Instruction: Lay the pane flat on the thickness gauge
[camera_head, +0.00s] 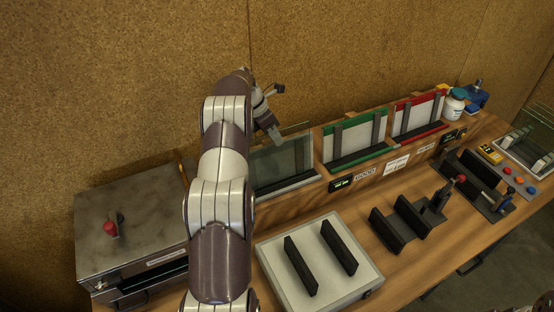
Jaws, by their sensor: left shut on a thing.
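My left gripper (272,128) reaches over the bench from the left and is shut on the upper edge of a clear glass pane (292,158). The pane stands nearly upright at the leftmost rack, leaning toward the back wall; my arm hides its left part. A low pale box (278,257) with two black parallel bars on top sits on the bench in front; it may be the thickness gauge, but I cannot tell for sure. My right gripper is not in view.
A green-framed rack (331,142) and a red-framed rack (399,122) stand to the right of the pane. Black fixtures (385,225) stand in front of them. A grey metal box (150,225) with a red knob is at left. A white bottle (454,104) is at back right.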

